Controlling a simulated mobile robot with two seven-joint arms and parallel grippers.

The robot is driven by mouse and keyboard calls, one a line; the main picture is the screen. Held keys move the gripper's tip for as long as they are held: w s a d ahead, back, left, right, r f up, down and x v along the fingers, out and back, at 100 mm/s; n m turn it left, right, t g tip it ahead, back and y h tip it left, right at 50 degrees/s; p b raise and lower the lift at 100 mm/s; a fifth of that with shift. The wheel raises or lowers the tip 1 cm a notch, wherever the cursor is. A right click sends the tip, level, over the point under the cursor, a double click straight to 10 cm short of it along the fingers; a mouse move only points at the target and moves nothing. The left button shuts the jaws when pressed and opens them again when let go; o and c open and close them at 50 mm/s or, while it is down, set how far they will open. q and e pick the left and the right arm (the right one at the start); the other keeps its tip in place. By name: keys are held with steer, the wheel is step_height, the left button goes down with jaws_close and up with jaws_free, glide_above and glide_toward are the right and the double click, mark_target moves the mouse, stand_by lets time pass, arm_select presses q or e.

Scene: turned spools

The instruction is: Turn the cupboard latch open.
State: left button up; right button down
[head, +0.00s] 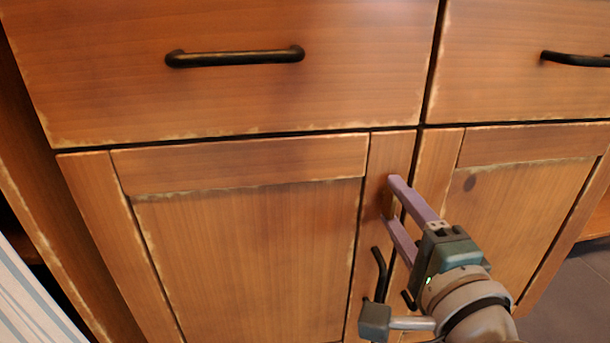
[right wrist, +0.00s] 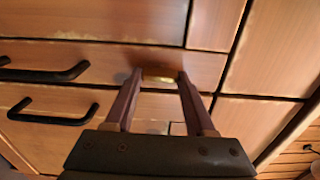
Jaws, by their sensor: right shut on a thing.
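My right gripper (head: 392,203) reaches the cupboard front from the lower right, its two purple fingers against the wood near the seam between the lower doors. In the right wrist view, a small brass-coloured latch (right wrist: 160,75) sits between the fingertips of this gripper (right wrist: 159,76), which is shut on it. In the head view the fingers hide the latch, and I cannot tell its exact angle. The left cupboard door (head: 250,260) and the right cupboard door (head: 520,200) look closed. My left gripper is not in view.
A dark handle (head: 380,275) of the left door and another handle (head: 407,298) stand just below the gripper, close to my wrist. Drawers with black bar handles (head: 235,57) are above. A striped cloth (head: 30,300) is at lower left. Dark floor (head: 575,300) shows at lower right.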

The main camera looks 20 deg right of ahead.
stand_by(0.3)
steer(key=shift+c, duration=1.2)
jaws_free()
steer(key=shift+s, duration=0.1)
steer(key=p+v, duration=0.2)
steer(key=v, duration=0.7)
steer(key=shift+s+p, duration=0.35)
steer(key=shift+s, duration=0.05)
steer(key=shift+a+r, duration=0.1)
